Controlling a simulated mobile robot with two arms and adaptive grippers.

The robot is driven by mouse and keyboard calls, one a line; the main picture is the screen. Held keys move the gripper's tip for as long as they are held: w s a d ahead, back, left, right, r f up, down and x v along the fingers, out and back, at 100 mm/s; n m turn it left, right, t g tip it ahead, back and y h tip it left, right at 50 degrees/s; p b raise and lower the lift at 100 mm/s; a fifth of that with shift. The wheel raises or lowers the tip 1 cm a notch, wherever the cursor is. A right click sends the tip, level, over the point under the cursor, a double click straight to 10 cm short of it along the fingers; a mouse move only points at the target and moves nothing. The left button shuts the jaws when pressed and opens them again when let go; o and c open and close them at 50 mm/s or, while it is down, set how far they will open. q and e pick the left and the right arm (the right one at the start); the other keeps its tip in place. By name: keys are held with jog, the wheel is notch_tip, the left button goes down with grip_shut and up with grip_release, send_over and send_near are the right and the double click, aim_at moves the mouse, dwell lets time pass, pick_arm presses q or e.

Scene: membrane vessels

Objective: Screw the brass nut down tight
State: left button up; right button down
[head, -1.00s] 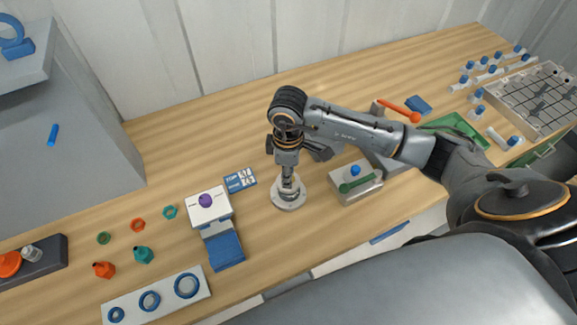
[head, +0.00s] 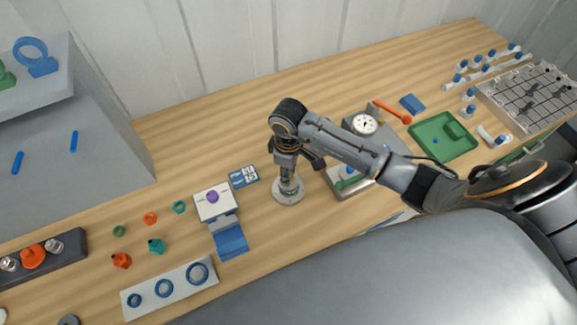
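My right arm comes in from the right, and its gripper (head: 288,180) points straight down over a round metal flange base (head: 288,196) on the bench. The fingertips are around or just above the small post at the middle of the base. They are too small and too hidden to tell whether they are shut on anything. I cannot make out the brass nut; the gripper may be covering it. My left gripper is not in view.
Left of the base are a white block with a purple knob (head: 212,197) and a blue-white card (head: 244,176). Close on the right is a grey block with a green handle (head: 350,183). A green tray (head: 440,146) and a dial gauge (head: 364,124) are farther right. The bench behind is clear.

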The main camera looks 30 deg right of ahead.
jog(key=shift+w, duration=0.1)
jog(key=c, duration=1)
grip_release()
jog(key=shift+o, duration=0.2)
jog(key=shift+r, duration=0.25)
jog(key=shift+r+p, duration=0.4)
jog(key=shift+r, duration=1.55)
